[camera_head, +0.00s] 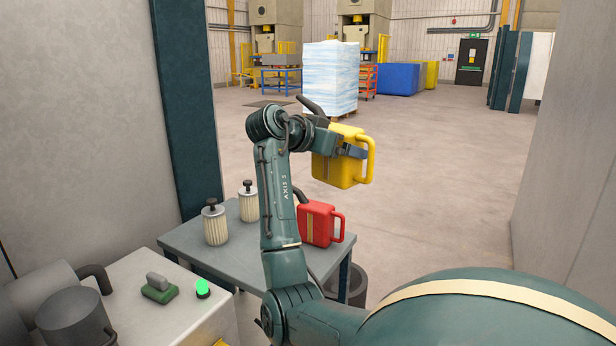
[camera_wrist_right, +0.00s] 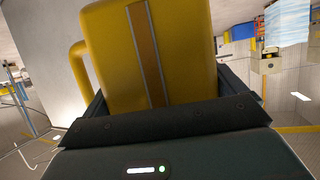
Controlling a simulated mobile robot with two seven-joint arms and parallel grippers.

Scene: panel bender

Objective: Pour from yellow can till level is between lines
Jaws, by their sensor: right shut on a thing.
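The yellow can (camera_head: 341,170) is held in the air by my right gripper (camera_head: 340,150), above and behind the red can. Its handle is on the right and its dark spout points up and to the left. In the right wrist view the yellow can (camera_wrist_right: 155,55) fills the space between the jaws, with an orange-brown stripe down its face. The right gripper (camera_wrist_right: 165,100) is shut on the can's body. No level lines can be made out in either view. My left gripper is not in view.
A grey table (camera_head: 245,250) bears a red can (camera_head: 320,222) and two ribbed filters (camera_head: 215,225). A dark bin (camera_head: 352,285) stands beside the table. Open floor lies beyond.

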